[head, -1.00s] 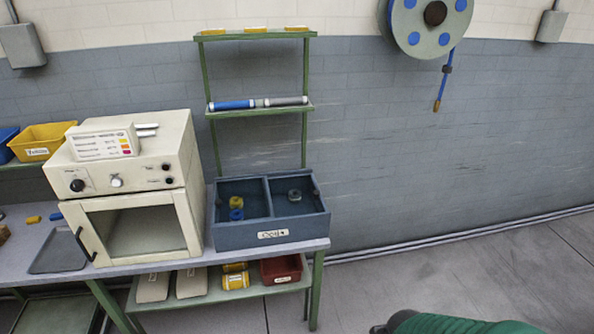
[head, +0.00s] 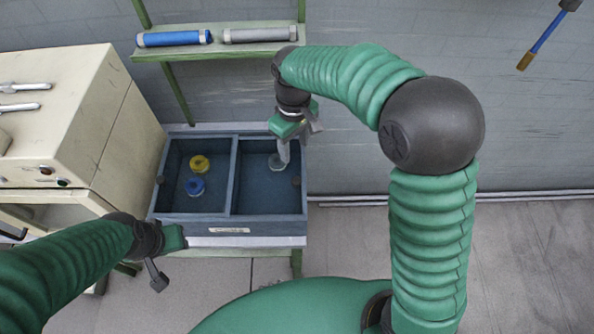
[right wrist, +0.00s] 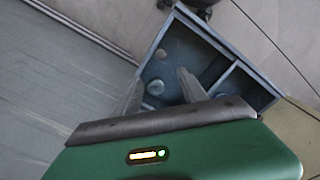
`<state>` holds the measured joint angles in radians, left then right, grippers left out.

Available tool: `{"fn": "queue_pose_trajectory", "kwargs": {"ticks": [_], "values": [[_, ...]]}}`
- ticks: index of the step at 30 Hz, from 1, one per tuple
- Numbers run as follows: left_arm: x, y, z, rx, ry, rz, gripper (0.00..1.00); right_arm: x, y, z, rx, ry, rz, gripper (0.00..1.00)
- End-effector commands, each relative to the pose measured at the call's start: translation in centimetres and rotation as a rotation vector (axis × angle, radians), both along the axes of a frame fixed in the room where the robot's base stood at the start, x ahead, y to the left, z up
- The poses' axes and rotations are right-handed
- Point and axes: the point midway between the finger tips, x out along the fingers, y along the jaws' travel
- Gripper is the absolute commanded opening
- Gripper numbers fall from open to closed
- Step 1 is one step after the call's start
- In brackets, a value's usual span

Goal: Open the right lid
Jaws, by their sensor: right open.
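The blue-grey box (head: 238,240) has two compartments split by a divider. A dark round knob (head: 297,181) shows at the right compartment's right side. I cannot make out a separate lid; it may be clear. My right gripper (head: 294,142) is open and empty over the back of the right compartment.
A cream oven-like machine (head: 65,125) stands left of the box. A green shelf (head: 215,48) with a blue and a grey cylinder is behind and above it. Floor to the right is open.

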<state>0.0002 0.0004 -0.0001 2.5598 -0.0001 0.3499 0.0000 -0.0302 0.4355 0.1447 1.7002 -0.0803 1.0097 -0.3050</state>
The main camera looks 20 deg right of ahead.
Motion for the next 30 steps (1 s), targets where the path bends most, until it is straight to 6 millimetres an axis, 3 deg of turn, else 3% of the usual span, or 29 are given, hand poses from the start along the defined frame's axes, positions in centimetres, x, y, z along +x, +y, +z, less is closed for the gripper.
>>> {"fn": "queue_pose_trajectory", "kwargs": {"ticks": [9, 15, 21, 28, 30], "values": [[0.0, 0.0, 1.0, 0.000, 0.000, 0.000, 0.36, 0.2, -0.7, -8.5, 0.005, 0.010, -0.003, 0.50], [0.0, 0.0, 1.6, 0.000, 0.000, 0.000, 0.36, 0.2, -0.8, -13.1, 0.007, 0.007, -0.003, 0.50], [0.0, 0.0, 1.7, 0.000, 0.000, 0.000, 0.36, 0.1, -0.8, -15.1, 0.007, 0.003, -0.003, 0.50], [0.0, 0.0, 1.7, 0.000, 0.000, 0.000, 0.36, 0.2, -0.7, -15.2, 0.007, 0.002, -0.003, 0.50], [0.0, 0.0, 1.7, 0.000, 0.000, 0.000, 0.36, 0.2, -0.7, -15.2, 0.007, 0.002, -0.003, 0.43]]}}
